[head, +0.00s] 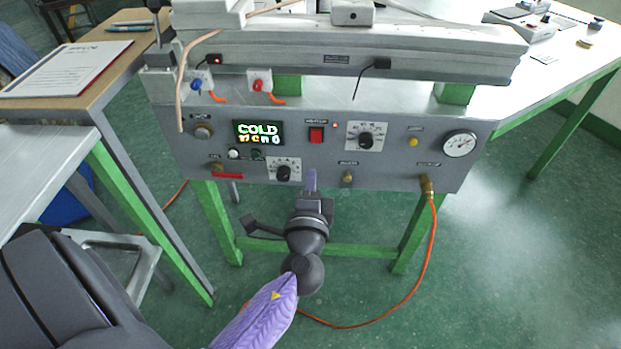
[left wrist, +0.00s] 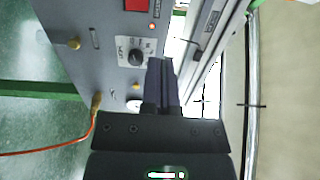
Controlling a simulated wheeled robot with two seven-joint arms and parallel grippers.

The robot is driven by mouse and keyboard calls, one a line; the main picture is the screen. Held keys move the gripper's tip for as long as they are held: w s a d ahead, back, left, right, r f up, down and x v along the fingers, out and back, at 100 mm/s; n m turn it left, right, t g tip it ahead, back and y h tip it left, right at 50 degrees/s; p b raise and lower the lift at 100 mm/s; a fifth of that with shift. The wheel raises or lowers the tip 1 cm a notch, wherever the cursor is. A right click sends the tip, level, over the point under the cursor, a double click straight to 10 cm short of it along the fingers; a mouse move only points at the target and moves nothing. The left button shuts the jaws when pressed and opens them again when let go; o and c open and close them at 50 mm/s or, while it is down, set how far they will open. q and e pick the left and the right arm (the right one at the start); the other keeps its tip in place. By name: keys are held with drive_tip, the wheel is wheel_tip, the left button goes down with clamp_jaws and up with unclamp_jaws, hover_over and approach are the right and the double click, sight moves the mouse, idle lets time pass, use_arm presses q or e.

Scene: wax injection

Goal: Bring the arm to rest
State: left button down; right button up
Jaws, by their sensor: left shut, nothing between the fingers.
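My left arm (head: 265,312), with a purple sleeve, reaches in from the bottom of the head view. My left gripper (head: 311,175) points away from me, in front of the lower edge of the grey control panel (head: 315,147). Its fingers are together with nothing between them. In the left wrist view the shut fingers (left wrist: 160,68) show dark in front of the same panel (left wrist: 100,50). I cannot tell the exact gap between the fingertips and the panel. My right gripper is not in view.
The machine carries a display reading COLD (head: 258,132), a red switch (head: 316,135), knobs (head: 366,140) and a gauge (head: 460,144). An orange hose (head: 432,240) hangs from its right side to the floor. A wooden table (head: 105,85) stands left. Open green floor lies right.

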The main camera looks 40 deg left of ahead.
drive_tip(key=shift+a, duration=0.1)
use_arm(q)
drive_tip(key=s+d+f+n+g+h+p, duration=0.1)
drive_tip(key=s+d+f+g+h+p, duration=0.2)
drive_tip(key=s+f, duration=0.65)
drive_tip(key=s+d+f+n+g+h, duration=0.1)
drive_tip(key=s+f+g+h, duration=0.35)
drive_tip(key=f, duration=0.95)
drive_tip(key=s+f+n+g+p, duration=0.1)
drive_tip(key=s+f+n+g, duration=0.2)
drive_tip(key=s, duration=1)
drive_tip(key=s+f+n+g+h+p, duration=0.1)
drive_tip(key=s+f+n+g, duration=0.2)
drive_tip(key=s, duration=1.1)
drive_tip(key=f+g, duration=0.1)
drive_tip(key=g, duration=0.1)
drive_tip(key=shift+a+f+n+g, duration=0.15)
drive_tip(key=shift+a+n+g, duration=0.2)
drive_tip(key=shift+n, duration=0.05)
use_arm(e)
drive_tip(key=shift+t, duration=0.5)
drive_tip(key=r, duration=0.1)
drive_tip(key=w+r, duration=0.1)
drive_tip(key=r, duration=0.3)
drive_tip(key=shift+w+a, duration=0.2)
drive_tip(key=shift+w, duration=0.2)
use_arm(q)
drive_tip(key=shift+s+h, duration=0.1)
drive_tip(key=shift+h, duration=0.15)
